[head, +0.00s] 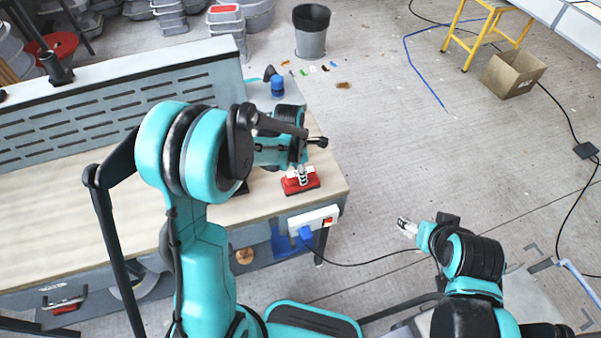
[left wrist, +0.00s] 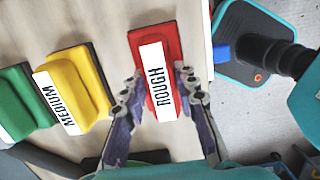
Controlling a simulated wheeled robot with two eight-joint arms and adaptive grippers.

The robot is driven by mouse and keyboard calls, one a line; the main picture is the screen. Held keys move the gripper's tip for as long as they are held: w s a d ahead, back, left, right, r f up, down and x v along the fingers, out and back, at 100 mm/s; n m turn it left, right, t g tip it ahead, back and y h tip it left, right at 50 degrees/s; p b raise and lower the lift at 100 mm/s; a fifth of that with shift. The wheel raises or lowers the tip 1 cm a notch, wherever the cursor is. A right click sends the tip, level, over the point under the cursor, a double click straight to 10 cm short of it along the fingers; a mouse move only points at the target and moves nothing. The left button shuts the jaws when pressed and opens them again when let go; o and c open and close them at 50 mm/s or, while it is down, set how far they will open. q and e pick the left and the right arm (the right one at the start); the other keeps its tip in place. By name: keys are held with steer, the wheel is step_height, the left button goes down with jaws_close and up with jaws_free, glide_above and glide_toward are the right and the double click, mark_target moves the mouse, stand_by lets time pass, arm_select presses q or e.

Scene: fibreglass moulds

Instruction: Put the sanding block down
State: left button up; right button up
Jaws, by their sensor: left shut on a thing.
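The red sanding block (head: 300,184) is over the right end of the wooden workbench (head: 60,210). In the left wrist view the same red block (left wrist: 157,72) carries a white label reading ROUGH. My left gripper (head: 300,172) is shut on it, with one finger on each side of the label. Whether its underside touches the bench top, I cannot tell. A yellow MEDIUM block (left wrist: 80,82) and a green block (left wrist: 20,108) lie left of it in the left wrist view. My right gripper (head: 407,226) is empty, away from the bench; its finger gap is unclear.
A grey slotted panel (head: 120,118) runs along the bench's back. A white socket box (head: 313,219) with a blue plug is on the bench's front edge. A bin (head: 311,38), a cardboard box (head: 513,73) and cables are on the floor. Open floor lies right of the bench.

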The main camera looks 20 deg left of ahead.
mark_target(296, 173)
arm_select(q)
steer(key=o, duration=1.1)
steer(key=shift+f, duration=0.1)
steer(key=shift+r+p, duration=0.35)
steer(key=shift+p, duration=0.05)
step_height(296, 173, up, 11)
steer(key=a+p, duration=0.1)
steer(key=p, duration=0.2)
steer(key=s+a+r+m+t, duration=0.1)
steer(key=s+r+m+t, duration=0.2)
steer(key=s+m, duration=0.5)
steer(key=s+r+m+t+y, duration=0.1)
steer(key=s+r+m+t, duration=0.2)
steer(key=s+m, duration=0.6)
steer(key=r+m, duration=0.1)
steer(key=m, duration=0.6)
steer(key=shift+a+m, duration=0.4)
steer(key=shift+w, duration=0.1)
